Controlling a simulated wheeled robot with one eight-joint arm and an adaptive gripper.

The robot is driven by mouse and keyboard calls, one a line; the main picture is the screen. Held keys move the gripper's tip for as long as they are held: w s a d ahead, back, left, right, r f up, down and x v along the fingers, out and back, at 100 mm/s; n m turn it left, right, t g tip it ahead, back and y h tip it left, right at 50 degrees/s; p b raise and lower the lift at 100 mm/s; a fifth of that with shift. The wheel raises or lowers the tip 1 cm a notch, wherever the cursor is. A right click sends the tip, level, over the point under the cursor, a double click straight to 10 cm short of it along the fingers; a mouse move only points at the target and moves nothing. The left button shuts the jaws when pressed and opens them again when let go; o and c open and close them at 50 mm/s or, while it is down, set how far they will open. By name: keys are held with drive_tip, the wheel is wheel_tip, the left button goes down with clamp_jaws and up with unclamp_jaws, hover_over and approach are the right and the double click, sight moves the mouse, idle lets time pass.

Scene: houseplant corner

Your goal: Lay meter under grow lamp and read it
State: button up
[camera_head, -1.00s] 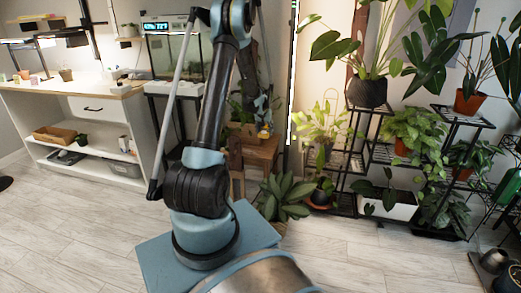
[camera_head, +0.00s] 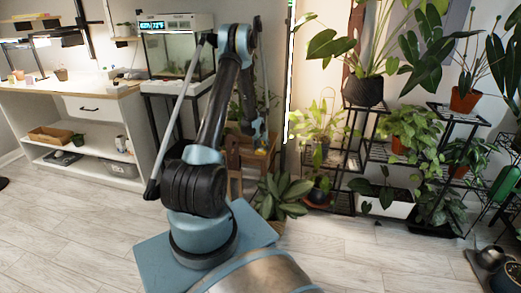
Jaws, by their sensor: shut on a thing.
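My arm reaches up from its base and bends down at the elbow toward a wooden stool. My gripper (camera_head: 260,138) is small and partly lost against the plants and stool behind it. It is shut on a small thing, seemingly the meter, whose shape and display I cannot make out. The grow lamp (camera_head: 70,39) shows at the far left above the white bench (camera_head: 95,92), with bright light on the wall and bench top below it. My gripper is far to the right of the lamp.
The wooden stool (camera_head: 236,160) stands behind my arm. A glass tank (camera_head: 180,55) with a lit display is on a stand between bench and stool. Small pots stand on the bench top. Plant racks (camera_head: 350,165) fill the right. A leafy floor plant (camera_head: 278,195) is close by. The floor at left is clear.

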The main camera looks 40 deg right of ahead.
drive_tip(key=shift+f, duration=0.15)
drive_tip(key=o, duration=1.1)
drive_tip(key=shift+o, duration=0.2)
